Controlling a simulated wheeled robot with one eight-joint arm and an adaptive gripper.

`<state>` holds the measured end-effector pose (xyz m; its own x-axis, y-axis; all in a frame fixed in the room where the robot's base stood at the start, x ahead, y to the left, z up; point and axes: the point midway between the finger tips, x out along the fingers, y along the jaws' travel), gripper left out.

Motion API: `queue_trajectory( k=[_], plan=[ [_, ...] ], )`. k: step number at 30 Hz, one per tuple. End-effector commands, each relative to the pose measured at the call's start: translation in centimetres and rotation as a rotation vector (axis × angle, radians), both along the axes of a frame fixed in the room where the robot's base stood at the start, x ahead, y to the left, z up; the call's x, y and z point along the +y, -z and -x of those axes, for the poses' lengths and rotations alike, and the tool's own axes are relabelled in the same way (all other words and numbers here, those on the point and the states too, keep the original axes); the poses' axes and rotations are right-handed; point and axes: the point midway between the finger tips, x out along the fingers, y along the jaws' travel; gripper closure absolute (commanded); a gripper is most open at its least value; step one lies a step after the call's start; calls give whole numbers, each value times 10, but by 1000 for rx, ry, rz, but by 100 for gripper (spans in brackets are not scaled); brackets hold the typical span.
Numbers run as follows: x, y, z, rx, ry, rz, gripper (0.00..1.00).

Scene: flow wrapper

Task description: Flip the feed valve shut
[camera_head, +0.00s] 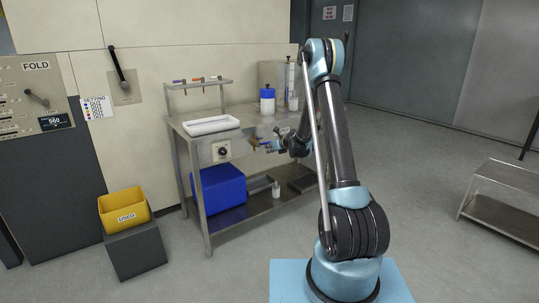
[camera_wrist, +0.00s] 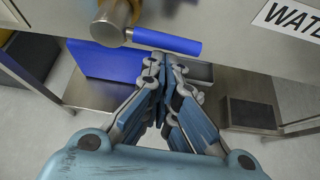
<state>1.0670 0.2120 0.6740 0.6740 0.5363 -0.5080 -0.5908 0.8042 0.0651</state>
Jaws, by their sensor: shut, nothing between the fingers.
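A brass valve (camera_wrist: 112,22) with a blue lever (camera_wrist: 168,41) is mounted on the front panel of the steel bench in the wrist view. The lever points right, roughly crosswise in that picture. My gripper (camera_wrist: 161,62) is shut and empty, with its fingertips just below the lever; I cannot tell whether they touch it. In the head view the brass valve (camera_head: 256,142) is small on the bench front, and my gripper (camera_head: 274,146) is right beside it. A label starting with "WATE" (camera_wrist: 288,18) is on the panel to the right.
The bench (camera_head: 205,165) carries a white tray (camera_head: 211,125) and a blue-and-white bottle (camera_head: 267,100). A dial (camera_head: 222,151) is left of the valve. A blue bin (camera_head: 218,188) sits on the lower shelf. A black wall lever (camera_head: 120,70) and a yellow bin (camera_head: 125,210) are further left.

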Motion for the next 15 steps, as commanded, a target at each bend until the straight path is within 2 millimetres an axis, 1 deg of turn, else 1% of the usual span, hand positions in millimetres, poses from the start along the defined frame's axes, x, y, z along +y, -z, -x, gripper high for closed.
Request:
queue_trajectory(
  k=[8, 15],
  plan=[
    [0, -1, 0, -2, -1, 2, 100],
    [0, -13, -2, -53, -1, 73, 100]
  ],
)
